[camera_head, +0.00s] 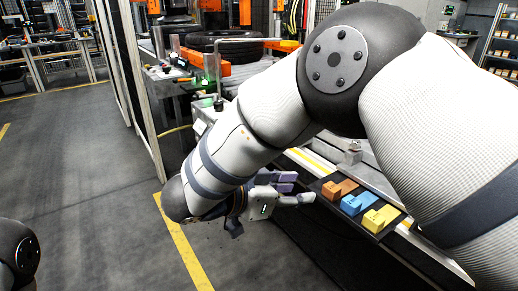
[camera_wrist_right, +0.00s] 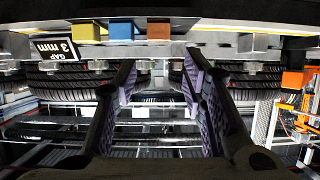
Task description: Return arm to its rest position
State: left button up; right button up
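My right arm (camera_head: 270,105) comes in from the right and reaches across the middle of the head view, bent down to the left. My right gripper (camera_head: 303,188) is at its end, beside the edge of the conveyor bench and left of the coloured blocks. Its two fingers are apart with nothing between them. In the right wrist view the open fingers (camera_wrist_right: 160,70) with purple pads show empty space between them. My left gripper is not in view; only a dark round joint of my left arm (camera_head: 18,255) shows at the lower left.
Orange (camera_head: 339,188), blue (camera_head: 361,203) and yellow (camera_head: 381,218) blocks lie on a dark tray close to the right gripper. A tyre (camera_head: 225,46) lies on the conveyor behind. The floor (camera_head: 90,180) on the left is clear, with a yellow line.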

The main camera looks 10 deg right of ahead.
jog(key=s+d+f+n+t+y, duration=0.2)
jog(key=d+f+n+y, duration=0.15)
jog(key=f, duration=0.45)
jog(key=s+d+f+n+t+y, duration=0.15)
jog(key=f+n, duration=0.25)
jog(key=f, duration=0.5)
jog(key=s+d+f+n+g+y+p, duration=0.1)
jog(key=s+f+n+g+y, duration=0.3)
jog(key=s+f, duration=0.7)
pick_arm(q)
jog(key=shift+w+r+t, duration=0.4)
jog(key=shift+w+r, duration=0.55)
pick_arm(e)
jog(key=s+r+n+g+y, duration=0.1)
jog(key=s+g+y, duration=0.2)
jog(key=s, duration=2.3)
jog(key=g, duration=0.4)
jog(key=shift+s+d+r+y, duration=0.15)
jog(key=shift+s+y, duration=0.15)
jog(key=shift+s, duration=0.1)
jog(key=shift+w+n, duration=0.1)
jog(key=shift+n, duration=0.15)
pick_arm(q)
jog(key=shift+w, duration=0.1)
